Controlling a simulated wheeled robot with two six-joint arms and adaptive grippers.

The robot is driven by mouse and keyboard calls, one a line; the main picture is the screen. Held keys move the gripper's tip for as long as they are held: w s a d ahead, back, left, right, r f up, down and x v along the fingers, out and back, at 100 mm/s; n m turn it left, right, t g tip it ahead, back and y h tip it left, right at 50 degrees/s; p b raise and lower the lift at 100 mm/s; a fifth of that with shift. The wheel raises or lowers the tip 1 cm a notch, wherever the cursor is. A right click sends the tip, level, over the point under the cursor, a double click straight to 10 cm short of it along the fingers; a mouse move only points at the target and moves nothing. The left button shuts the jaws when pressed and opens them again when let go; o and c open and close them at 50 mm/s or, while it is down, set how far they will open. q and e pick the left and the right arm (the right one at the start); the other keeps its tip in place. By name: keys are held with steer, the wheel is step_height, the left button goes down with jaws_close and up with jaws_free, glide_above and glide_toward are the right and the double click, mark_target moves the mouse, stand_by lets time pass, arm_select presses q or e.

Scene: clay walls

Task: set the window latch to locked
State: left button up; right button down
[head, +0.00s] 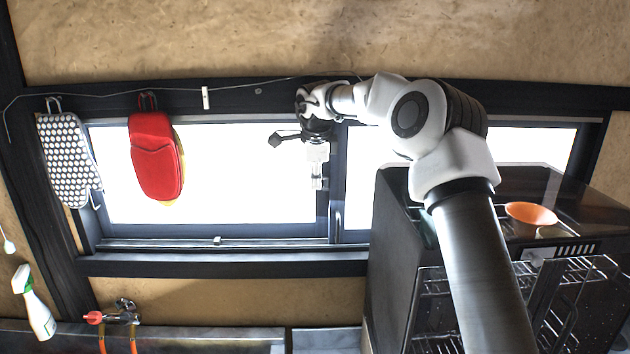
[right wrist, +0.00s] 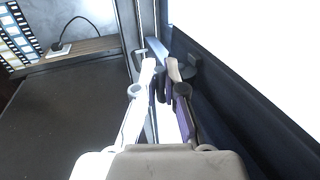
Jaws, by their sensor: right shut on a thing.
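The window latch shows in the right wrist view as a small grey lever (right wrist: 157,47) on the dark window frame, at the tips of my fingers. My right gripper (right wrist: 161,72) is shut on this lever, with one pale finger on each side. In the head view my right gripper (head: 318,178) reaches down in front of the upright bar between the two panes. There the latch is mostly hidden by the gripper, and its exact setting cannot be told. My left gripper is not in view.
A black oven (head: 398,250) with wire racks stands at right, an orange bowl (head: 530,216) on it. A red oven mitt (head: 155,155) and a dotted mitt (head: 66,160) hang at left. A spray bottle (head: 37,310) and tap (head: 122,314) are lower left.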

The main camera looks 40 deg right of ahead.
stand_by(0.4)
steer(key=c, duration=1.3)
jaws_free()
steer(key=shift+o, duration=0.2)
steer(key=shift+d+f, duration=0.1)
steer(key=shift+d, duration=0.15)
steer(key=v, duration=1.2)
steer(key=shift+w+d, duration=0.1)
